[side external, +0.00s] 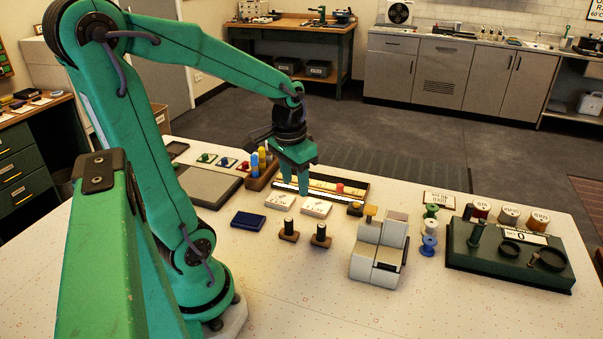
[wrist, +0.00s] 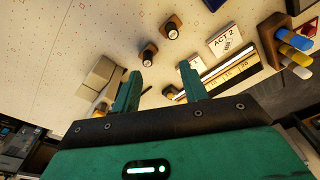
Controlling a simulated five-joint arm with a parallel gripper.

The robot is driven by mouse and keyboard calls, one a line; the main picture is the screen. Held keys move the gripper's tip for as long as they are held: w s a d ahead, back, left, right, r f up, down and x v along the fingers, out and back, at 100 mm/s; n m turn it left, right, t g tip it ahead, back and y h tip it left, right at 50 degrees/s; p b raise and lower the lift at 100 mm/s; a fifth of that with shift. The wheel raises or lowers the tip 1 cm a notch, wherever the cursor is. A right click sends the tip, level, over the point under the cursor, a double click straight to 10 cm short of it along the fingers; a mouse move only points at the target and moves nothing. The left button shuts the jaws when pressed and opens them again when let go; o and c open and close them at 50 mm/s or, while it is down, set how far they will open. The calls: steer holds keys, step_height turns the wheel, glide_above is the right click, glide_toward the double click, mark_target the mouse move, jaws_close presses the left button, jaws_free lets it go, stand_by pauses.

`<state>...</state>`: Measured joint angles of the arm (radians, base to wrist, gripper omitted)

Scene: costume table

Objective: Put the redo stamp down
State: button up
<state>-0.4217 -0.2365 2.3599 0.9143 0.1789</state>
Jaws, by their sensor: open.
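Two stamps with black handles on small wooden bases stand upright on the table: a left stamp (side external: 289,230) and a right stamp (side external: 321,236). In the wrist view they are two dark-handled stamps, one nearer (wrist: 149,54) and one farther (wrist: 172,27). I cannot read which is the redo stamp. My gripper (side external: 316,188) is open, fingers pointing down, behind the stamps near the long tray. In the wrist view nothing shows between its fingertips (wrist: 159,72). Neither finger touches a stamp.
A blue pad (side external: 248,221) and two white cards (side external: 280,201) (side external: 316,208) lie near the stamps. A grey device (side external: 362,262) stands to their right, then thread spools (side external: 430,245) and a green box (side external: 470,262). A long tray (side external: 352,187) lies behind. The table's front is clear.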

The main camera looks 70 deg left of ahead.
steer(key=s+d+r+m+t, duration=0.2)
steer(key=d+r+t, duration=0.2)
steer(key=d+r, duration=0.3)
steer(key=shift+s+d+r+m+t, duration=0.3)
steer(key=shift+d+m, duration=0.1)
steer(key=shift+d, duration=1.7)
